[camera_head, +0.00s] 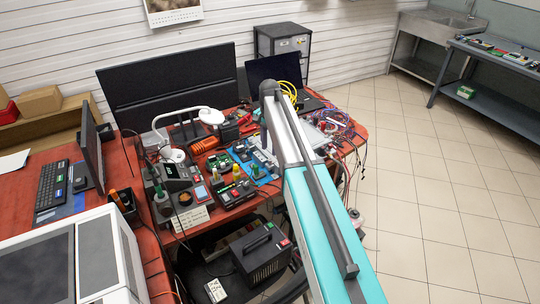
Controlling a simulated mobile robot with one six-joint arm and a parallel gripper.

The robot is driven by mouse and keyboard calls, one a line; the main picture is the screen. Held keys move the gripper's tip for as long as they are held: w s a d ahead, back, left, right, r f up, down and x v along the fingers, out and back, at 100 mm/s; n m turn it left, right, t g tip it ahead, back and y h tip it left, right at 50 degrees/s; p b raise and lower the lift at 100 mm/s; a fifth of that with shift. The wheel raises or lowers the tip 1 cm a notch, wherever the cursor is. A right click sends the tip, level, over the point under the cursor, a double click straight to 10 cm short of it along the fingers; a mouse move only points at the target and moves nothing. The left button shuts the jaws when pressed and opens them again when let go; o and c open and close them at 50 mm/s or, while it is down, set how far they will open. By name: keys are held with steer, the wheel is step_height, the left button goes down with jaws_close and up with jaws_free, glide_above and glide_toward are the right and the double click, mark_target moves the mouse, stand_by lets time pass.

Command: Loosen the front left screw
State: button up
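I cannot make out the front left screw or any coolant hose in the head camera view; the parts on the bench are too small or hidden behind my arm. My teal and grey arm reaches from the bottom right up over the red workbench (150,262). My gripper cannot be made out; the arm's far end hides the area around it. A blue work mat (262,178) with small electronic parts lies left of the arm. A green circuit board (215,156) lies beside it.
A white desk lamp (211,117), a laptop (268,73) and a dark panel (165,82) stand at the back. Tangled wires (340,128) lie right of my arm. A black box (261,252) stands below the bench. The tiled floor (430,190) at the right is clear.

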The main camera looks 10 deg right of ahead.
mark_target(270, 159)
steer(key=shift+f+p, duration=0.7)
steer(key=shift+f, duration=2.2)
jaws_close()
